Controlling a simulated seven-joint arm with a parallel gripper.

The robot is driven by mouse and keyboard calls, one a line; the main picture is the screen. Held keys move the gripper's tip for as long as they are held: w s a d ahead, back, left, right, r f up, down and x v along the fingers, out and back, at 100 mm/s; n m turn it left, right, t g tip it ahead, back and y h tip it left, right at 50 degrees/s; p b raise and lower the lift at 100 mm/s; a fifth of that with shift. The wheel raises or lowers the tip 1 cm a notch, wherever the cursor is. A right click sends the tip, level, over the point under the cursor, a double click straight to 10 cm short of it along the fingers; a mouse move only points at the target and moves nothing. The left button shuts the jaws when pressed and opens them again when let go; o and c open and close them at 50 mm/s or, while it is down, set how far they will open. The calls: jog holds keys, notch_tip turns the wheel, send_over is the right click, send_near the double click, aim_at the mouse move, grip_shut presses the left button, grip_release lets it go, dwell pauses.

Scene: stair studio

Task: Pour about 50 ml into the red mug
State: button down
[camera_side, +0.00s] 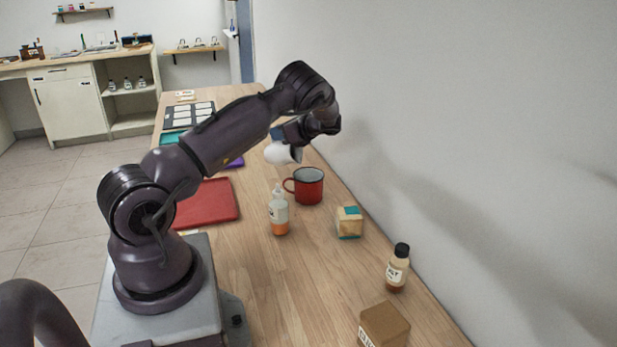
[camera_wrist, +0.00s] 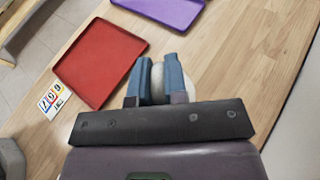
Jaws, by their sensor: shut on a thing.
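The red mug (camera_side: 310,188), with a dark rim and its handle on the left, stands upright on the wooden table. My gripper (camera_wrist: 156,76) is shut on a white rounded vessel (camera_side: 279,154). The vessel also shows between the blue-grey fingers in the wrist view (camera_wrist: 157,88). In the side view it is in the air, above and left of the mug, and looks tilted. No stream of liquid shows. The vessel's contents and the inside of the mug are hidden. The mug does not show in the wrist view.
A bottle with orange liquid (camera_side: 279,214) stands close to the mug's left front. A small box (camera_side: 349,222), a dark-capped bottle (camera_side: 397,268) and a brown box (camera_side: 384,326) stand nearer. A red tray (camera_side: 208,203) lies left. The wall is close on the right.

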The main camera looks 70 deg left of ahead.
aim_at(272, 143)
jog(key=shift+w+d+r+g+y, duration=0.3)
jog(key=shift+w+d+y, duration=0.1)
jog(key=shift+w+d, duration=0.15)
jog(key=shift+w+d+r+g+y, duration=0.3)
jog(key=shift+w+d+y, duration=0.1)
jog(key=shift+d, duration=0.25)
jog(key=shift+p, duration=0.3)
jog(key=s+a+f+t+h, duration=0.2)
jog(key=s+a+h, duration=0.1)
jog(key=shift+a, duration=0.25)
jog(key=shift+w+f, duration=0.1)
jog(key=shift+f, duration=0.1)
jog(key=shift+s+a+f+t+h, duration=0.35)
jog(key=shift+f+t+h, duration=0.1)
jog(key=shift+t+h, duration=0.2)
jog(key=shift+s+a+f+t+h, duration=0.15)
jog(key=shift+a+f+t+h, duration=0.15)
jog(key=shift+f+t+h, duration=0.4)
jog(key=shift+s+f, duration=0.1)
jog(key=shift+f, duration=0.05)
dwell(0.6)
